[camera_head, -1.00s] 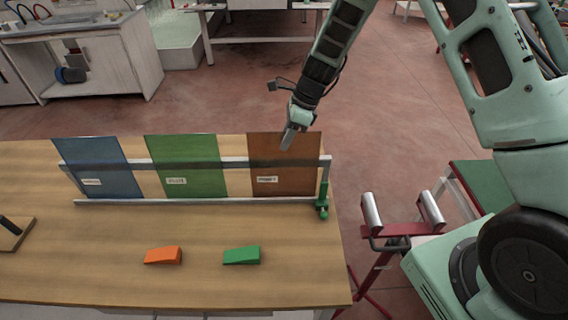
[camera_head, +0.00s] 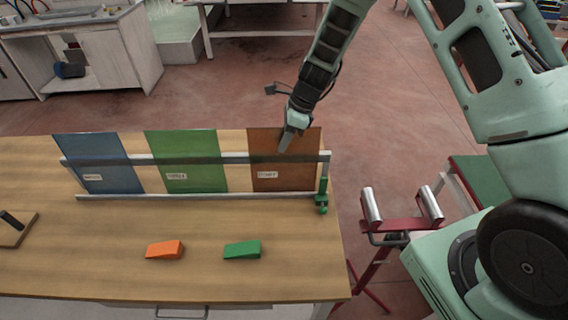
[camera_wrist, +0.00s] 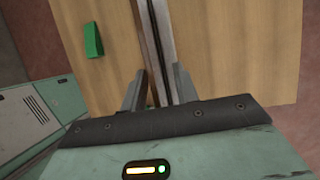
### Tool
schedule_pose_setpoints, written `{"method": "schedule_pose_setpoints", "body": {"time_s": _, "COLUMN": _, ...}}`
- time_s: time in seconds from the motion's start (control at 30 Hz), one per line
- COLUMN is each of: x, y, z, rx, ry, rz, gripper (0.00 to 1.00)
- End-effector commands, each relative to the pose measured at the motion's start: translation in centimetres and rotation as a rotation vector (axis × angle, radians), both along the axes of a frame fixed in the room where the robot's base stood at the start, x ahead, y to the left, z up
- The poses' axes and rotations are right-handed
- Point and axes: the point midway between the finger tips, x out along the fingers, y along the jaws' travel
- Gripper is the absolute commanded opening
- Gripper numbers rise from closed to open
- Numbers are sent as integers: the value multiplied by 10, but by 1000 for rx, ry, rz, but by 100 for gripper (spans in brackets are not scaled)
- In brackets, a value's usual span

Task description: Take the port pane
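A brown see-through pane (camera_head: 268,171) stands upright at the right end of a metal rack (camera_head: 240,158) on the wooden bench. Its white label seems to read PORT, but is small. A green pane (camera_head: 186,150) stands in the middle and a blue pane (camera_head: 97,150) at the left; I cannot read their labels surely. My gripper (camera_head: 286,148) points down at the brown pane's upper edge, overlapping it in the head view. In the wrist view my gripper (camera_wrist: 158,88) has its fingers apart, with the rack line running between them. Contact with the pane cannot be told.
An orange wedge (camera_head: 164,250) and a green wedge (camera_head: 242,250) lie on the bench (camera_head: 110,265) in front of the rack. A green clamp (camera_head: 322,195) is at the rack's right end. A red stand with metal rollers (camera_head: 400,225) stands right of the bench.

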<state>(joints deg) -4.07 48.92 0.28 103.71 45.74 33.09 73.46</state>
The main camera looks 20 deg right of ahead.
Motion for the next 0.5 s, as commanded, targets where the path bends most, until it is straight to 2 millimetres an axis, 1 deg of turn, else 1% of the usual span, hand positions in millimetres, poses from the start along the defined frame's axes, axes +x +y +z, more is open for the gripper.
{"method": "schedule_pose_setpoints", "body": {"time_s": 0.2, "x": 0, "y": 0, "z": 0, "rx": 0, "ry": 0, "rz": 0, "gripper": 30}}
{"method": "schedule_pose_setpoints", "body": {"time_s": 0.23, "x": 0, "y": 0, "z": 0, "rx": 0, "ry": 0, "rz": 0, "gripper": 24}}
{"method": "schedule_pose_setpoints", "body": {"time_s": 0.27, "x": 0, "y": 0, "z": 0, "rx": 0, "ry": 0, "rz": 0, "gripper": 16}}
{"method": "schedule_pose_setpoints", "body": {"time_s": 0.3, "x": 0, "y": 0, "z": 0, "rx": 0, "ry": 0, "rz": 0, "gripper": 5}}
{"method": "schedule_pose_setpoints", "body": {"time_s": 0.33, "x": 0, "y": 0, "z": 0, "rx": 0, "ry": 0, "rz": 0, "gripper": 0}}
{"method": "schedule_pose_setpoints", "body": {"time_s": 0.5, "x": 0, "y": 0, "z": 0, "rx": 0, "ry": -1, "rz": 0, "gripper": 0}}
